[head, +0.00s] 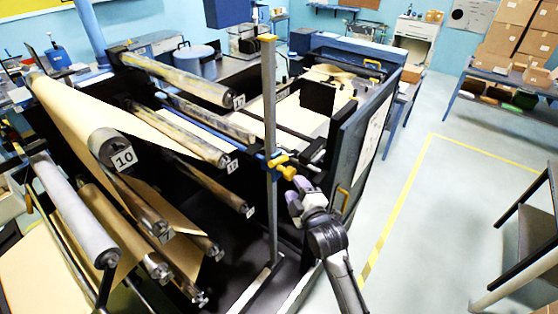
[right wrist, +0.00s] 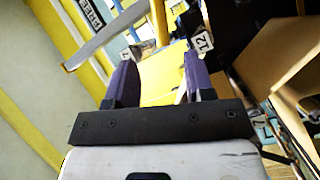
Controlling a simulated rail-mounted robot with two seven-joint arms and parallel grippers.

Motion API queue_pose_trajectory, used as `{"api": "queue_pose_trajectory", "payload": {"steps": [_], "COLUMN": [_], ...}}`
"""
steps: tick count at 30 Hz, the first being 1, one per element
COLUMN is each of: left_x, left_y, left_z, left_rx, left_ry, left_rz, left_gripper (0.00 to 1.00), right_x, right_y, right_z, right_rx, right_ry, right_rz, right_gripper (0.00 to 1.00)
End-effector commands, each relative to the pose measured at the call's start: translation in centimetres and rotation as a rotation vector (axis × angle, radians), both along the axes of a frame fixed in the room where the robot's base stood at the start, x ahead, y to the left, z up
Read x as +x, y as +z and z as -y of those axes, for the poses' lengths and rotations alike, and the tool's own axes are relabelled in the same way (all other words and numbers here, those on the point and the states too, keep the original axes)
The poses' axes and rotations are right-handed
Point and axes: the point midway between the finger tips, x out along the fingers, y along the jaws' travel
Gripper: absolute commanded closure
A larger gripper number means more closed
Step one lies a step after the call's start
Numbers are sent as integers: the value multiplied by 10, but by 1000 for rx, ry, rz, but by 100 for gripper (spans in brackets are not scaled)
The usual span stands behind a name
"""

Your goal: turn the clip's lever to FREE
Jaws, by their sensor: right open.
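The yellow clip (head: 280,160) sits on the upright grey post (head: 270,110), beside the rollers. My right gripper (head: 294,200) is just below and right of it, open, with its fingers pointing up toward it. In the right wrist view, the two purple fingers (right wrist: 160,76) are apart, and a yellow part (right wrist: 165,85) shows in the gap. I cannot tell whether the fingers touch it. A dark FREE label (right wrist: 90,12) is at the top left, with a flat grey bar (right wrist: 105,38) near it. I cannot tell where the lever points. My left gripper is out of view.
Rollers with number tags, such as roller 10 (head: 105,145), and brown paper fill the left.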

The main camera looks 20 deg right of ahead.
Motion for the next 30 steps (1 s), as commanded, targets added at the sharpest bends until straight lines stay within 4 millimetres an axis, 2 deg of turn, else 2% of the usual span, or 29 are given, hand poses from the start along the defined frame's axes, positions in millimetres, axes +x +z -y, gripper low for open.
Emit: {"api": "queue_pose_trajectory", "payload": {"steps": [15, 21, 30], "left_x": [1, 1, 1], "left_y": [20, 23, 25], "left_z": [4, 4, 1], "left_rx": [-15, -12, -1], "left_ry": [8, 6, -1], "left_rz": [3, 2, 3], "left_gripper": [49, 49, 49], "right_x": [87, 109, 124], "right_y": [2, 1, 0], "right_z": [-3, -4, -4], "right_rx": [4, 5, 4], "right_ry": [0, 0, 0], "right_rz": [-2, -2, -2], "right_gripper": [52, 52, 52]}}
